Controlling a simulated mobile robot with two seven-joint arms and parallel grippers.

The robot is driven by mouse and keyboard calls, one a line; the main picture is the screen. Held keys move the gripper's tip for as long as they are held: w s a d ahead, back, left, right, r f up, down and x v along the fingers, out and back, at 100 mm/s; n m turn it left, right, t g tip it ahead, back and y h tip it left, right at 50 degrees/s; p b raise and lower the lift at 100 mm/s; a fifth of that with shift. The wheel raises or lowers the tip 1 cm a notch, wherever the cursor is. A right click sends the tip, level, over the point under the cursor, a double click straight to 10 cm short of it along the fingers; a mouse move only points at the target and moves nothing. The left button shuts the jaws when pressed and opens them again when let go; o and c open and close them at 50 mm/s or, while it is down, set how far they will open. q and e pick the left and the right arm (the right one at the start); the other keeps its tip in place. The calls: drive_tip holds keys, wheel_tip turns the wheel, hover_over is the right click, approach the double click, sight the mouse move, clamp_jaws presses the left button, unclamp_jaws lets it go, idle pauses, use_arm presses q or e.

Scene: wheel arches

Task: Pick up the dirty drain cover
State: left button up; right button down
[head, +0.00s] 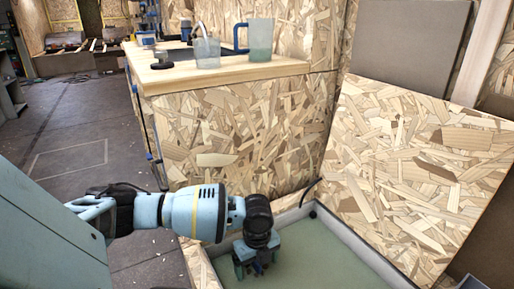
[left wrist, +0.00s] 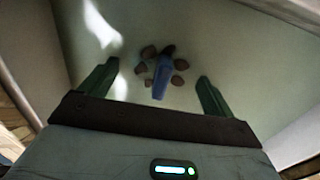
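The dirty drain cover shows in the left wrist view as a blue piece (left wrist: 161,80) with several dark brown lumps around it on the pale green tray floor. My left gripper (left wrist: 157,70) is open, with one dark green finger on each side of the cover and a gap to both. In the head view my left gripper (head: 257,268) points down inside the shallow tray (head: 330,262), and it mostly hides the cover there; only a little blue shows between the fingers. My right gripper is in neither view.
The tray has a grey rim. A chipboard panel (head: 410,165) leans along its right side. Behind it stands a chipboard counter (head: 240,130) with a wooden top, holding a clear beaker (head: 207,52) and a blue-handled jug (head: 259,40). Open floor (head: 75,130) lies to the left.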

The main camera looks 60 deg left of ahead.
use_arm(q)
drive_tip(key=c, duration=1.1)
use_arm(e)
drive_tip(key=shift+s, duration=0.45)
use_arm(q)
drive_tip(key=shift+o, duration=0.2)
drive_tip(key=shift+r, duration=0.1)
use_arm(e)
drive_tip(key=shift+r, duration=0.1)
